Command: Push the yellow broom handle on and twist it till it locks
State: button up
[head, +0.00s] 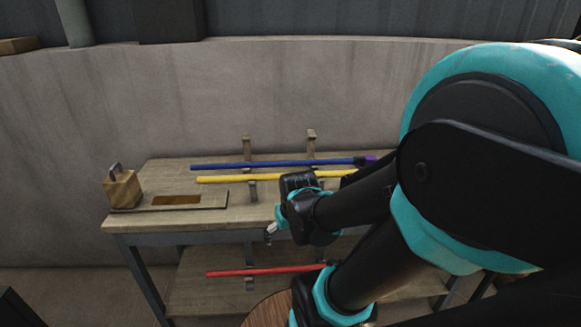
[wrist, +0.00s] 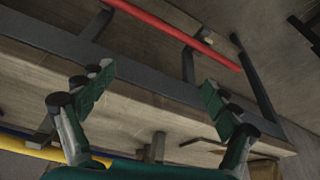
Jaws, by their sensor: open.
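The yellow broom handle (head: 235,179) lies level across wooden supports on the workbench, its right part hidden behind my arm. Part of it shows at the lower left of the wrist view (wrist: 42,152). My gripper (head: 271,233) is in front of the bench's front edge, below and apart from the yellow handle. In the wrist view its two fingers (wrist: 156,97) are spread wide with nothing between them. I cannot see a yellow broom head; my arm covers the right side of the bench.
A blue handle (head: 275,164) with a purple end lies behind the yellow one. A red handle (head: 235,272) lies on the lower shelf. A wooden block (head: 122,189) stands at the bench's left end, beside a board (head: 215,201) with a rectangular opening. A concrete wall (head: 300,85) rises behind.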

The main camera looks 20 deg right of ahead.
jog(key=w+d+r+n+g, duration=0.2)
jog(key=w+d+r+n, duration=0.2)
jog(key=w+r+n, duration=0.45)
jog(key=w+d+r+n+g, duration=0.25)
jog(key=w+r+n, duration=0.35)
jog(key=w+r, duration=0.45)
jog(key=shift+t, duration=0.25)
jog(key=shift+w+d+f, duration=0.15)
jog(key=shift+w+f, duration=0.15)
jog(key=shift+f, duration=1.9)
jog(key=shift+w+d+f, duration=0.15)
jog(key=shift+w+f, duration=0.15)
jog(key=shift+f, duration=1.9)
jog(key=shift+w+d+f, duration=0.15)
jog(key=shift+w+f, duration=0.15)
jog(key=shift+f, duration=1.9)
grip_shut()
